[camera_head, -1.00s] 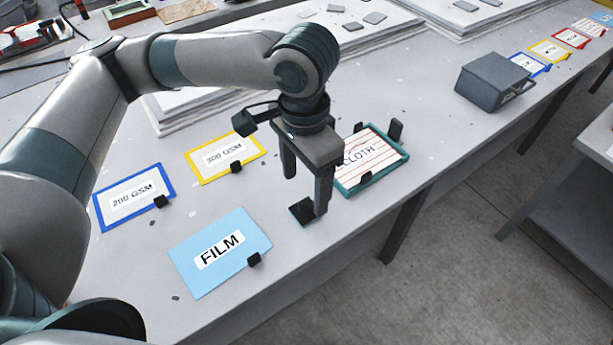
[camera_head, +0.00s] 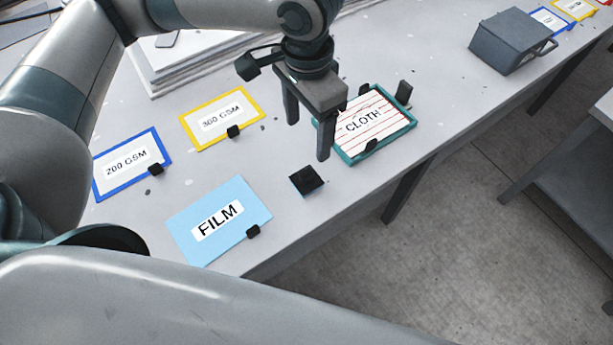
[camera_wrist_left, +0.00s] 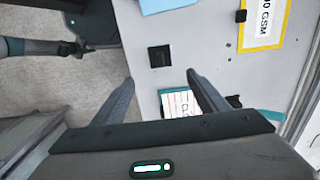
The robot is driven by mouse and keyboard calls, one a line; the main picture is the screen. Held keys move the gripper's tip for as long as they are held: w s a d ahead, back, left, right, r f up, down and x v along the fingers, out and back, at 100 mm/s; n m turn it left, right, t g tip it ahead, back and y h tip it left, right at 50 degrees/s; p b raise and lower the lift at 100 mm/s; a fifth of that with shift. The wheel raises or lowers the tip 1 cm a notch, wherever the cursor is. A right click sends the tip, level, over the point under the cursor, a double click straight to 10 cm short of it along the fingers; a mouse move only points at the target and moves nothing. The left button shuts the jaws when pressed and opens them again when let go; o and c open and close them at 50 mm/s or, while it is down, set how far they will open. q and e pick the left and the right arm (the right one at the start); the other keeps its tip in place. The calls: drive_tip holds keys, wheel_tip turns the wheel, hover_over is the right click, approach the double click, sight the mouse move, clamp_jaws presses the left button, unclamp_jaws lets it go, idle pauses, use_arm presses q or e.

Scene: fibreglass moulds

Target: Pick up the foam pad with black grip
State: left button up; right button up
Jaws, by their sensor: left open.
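A small dark square pad (camera_head: 307,180) with a black top lies flat on the table near its front edge, between the film sheet and the cloth sign. It also shows in the left wrist view (camera_wrist_left: 159,56), ahead of the fingertips. My left gripper (camera_head: 308,140) is open and empty, pointing down above the table. In the head view it is just behind the pad, beside the cloth sign, and apart from the pad. Its two fingers also show in the left wrist view (camera_wrist_left: 160,78).
A light blue FILM sheet (camera_head: 220,222), a blue 200 GSM frame (camera_head: 132,176) and a yellow 300 GSM frame (camera_head: 222,118) lie left of the pad. The teal-framed CLOTH sign (camera_head: 365,124) is close right of my gripper. A grey box (camera_head: 512,40) stands farther right.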

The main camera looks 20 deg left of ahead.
use_arm(q)
drive_tip(key=p, duration=0.1)
approach(306, 171)
wheel_tip(306, 171, down, 5)
drive_tip(key=shift+d+f, duration=0.1)
drive_tip(key=shift+f, duration=0.55)
use_arm(e)
drive_tip(key=shift+g, duration=0.7)
drive_tip(key=s, duration=0.1)
drive_tip(key=s+d, duration=0.1)
drive_tip(key=s, duration=0.1)
drive_tip(key=s+d, duration=0.1)
drive_tip(key=s, duration=0.1)
drive_tip(key=shift+s+d, duration=0.2)
use_arm(q)
drive_tip(key=shift+f, duration=0.1)
use_arm(e)
drive_tip(key=shift+w, duration=0.15)
use_arm(q)
drive_tip(key=shift+f+p, duration=0.3)
drive_tip(key=shift+p, duration=0.05)
wheel_tip(306, 171, down, 3)
drive_tip(key=shift+f+p, duration=0.1)
drive_tip(key=shift+p, duration=0.35)
drive_tip(key=shift+f, duration=0.6)
use_arm(e)
drive_tip(key=shift+s+r, duration=0.35)
drive_tip(key=shift+r, duration=0.3)
use_arm(q)
drive_tip(key=shift+c, duration=0.7)
